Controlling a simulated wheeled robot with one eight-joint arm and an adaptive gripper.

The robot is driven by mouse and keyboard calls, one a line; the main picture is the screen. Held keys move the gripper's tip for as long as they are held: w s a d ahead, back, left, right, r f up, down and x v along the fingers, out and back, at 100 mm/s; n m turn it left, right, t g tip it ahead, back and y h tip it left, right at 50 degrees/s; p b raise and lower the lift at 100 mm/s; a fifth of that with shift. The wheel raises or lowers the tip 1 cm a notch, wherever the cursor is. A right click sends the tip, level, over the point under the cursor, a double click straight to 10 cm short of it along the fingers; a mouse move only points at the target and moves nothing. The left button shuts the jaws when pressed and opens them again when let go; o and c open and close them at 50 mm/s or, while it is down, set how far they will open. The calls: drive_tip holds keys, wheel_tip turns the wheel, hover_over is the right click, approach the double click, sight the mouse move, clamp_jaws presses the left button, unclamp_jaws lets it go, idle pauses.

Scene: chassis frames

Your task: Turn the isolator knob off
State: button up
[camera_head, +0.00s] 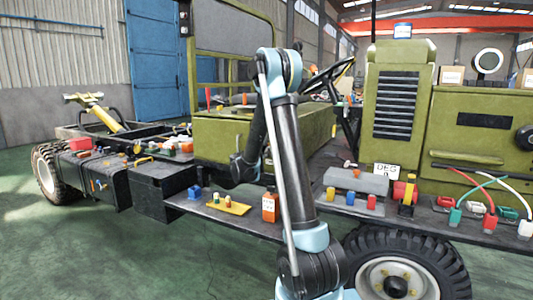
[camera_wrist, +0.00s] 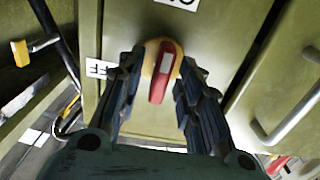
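The isolator knob (camera_wrist: 161,80) shows in the wrist view as a red handle with a white mark on a round yellow base, set on an olive-green panel (camera_wrist: 225,45). Its handle runs nearly up and down in the picture, leaning slightly. My gripper (camera_wrist: 160,68) is open, with one dark finger on each side of the knob. Small gaps seem to show between the fingers and the red handle; I cannot tell whether either touches the yellow base. In the head view I cannot make out the knob or the gripper's fingers; my arm covers part of the vehicle.
A grey bar handle (camera_wrist: 293,112) is at the right in the wrist view, and a yellow-ended lever (camera_wrist: 20,52) at the left. In the head view, a running-board shelf (camera_head: 335,207) holds an orange bottle (camera_head: 269,206) and several small coloured parts. A front wheel (camera_head: 405,275) stands below.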

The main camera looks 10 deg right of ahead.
drive_tip(key=shift+w+d, duration=0.3)
drive_tip(key=shift+w, duration=0.05)
clamp_jaws()
drive_tip(key=shift+d, duration=0.15)
